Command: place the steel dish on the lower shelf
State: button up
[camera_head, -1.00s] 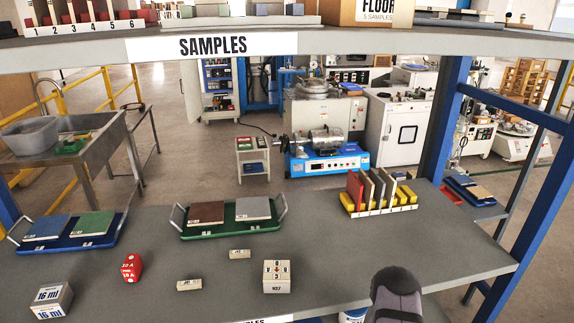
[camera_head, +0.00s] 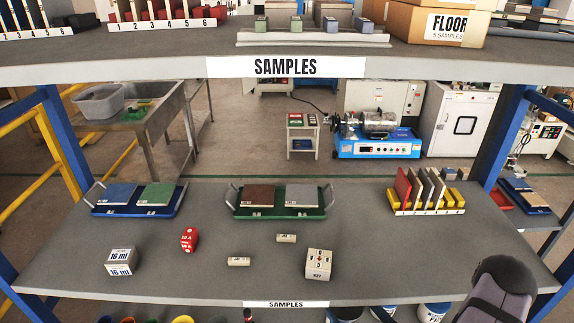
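No steel dish shows in this view. The lower shelf (camera_head: 370,258) is a wide grey board below the upper shelf (camera_head: 140,72), with a "SAMPLES" label (camera_head: 286,304) on its front edge. On it, toward the front, stand a grey "16 ml" block (camera_head: 121,262), a red block (camera_head: 189,240), two small cream blocks (camera_head: 238,261) (camera_head: 286,238) and a larger cream block (camera_head: 318,264). My gripper is not in view. A dark rounded part of my arm (camera_head: 500,290) covers the shelf's front right corner.
Along the back of the lower shelf are a blue tray (camera_head: 137,208) and a green tray (camera_head: 279,213) with tiles, and a yellow rack (camera_head: 430,207) with upright tiles. Bare grey board lies at the front centre right. Blue posts (camera_head: 62,140) flank it. Cans (camera_head: 434,311) stand below.

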aim_at(345, 316)
jog(key=a+r, duration=0.1)
jog(key=a+r+y, duration=0.1)
jog(key=shift+s+r+n+p, duration=0.35)
jog(key=shift+r+n, duration=0.05)
dwell(0.4)
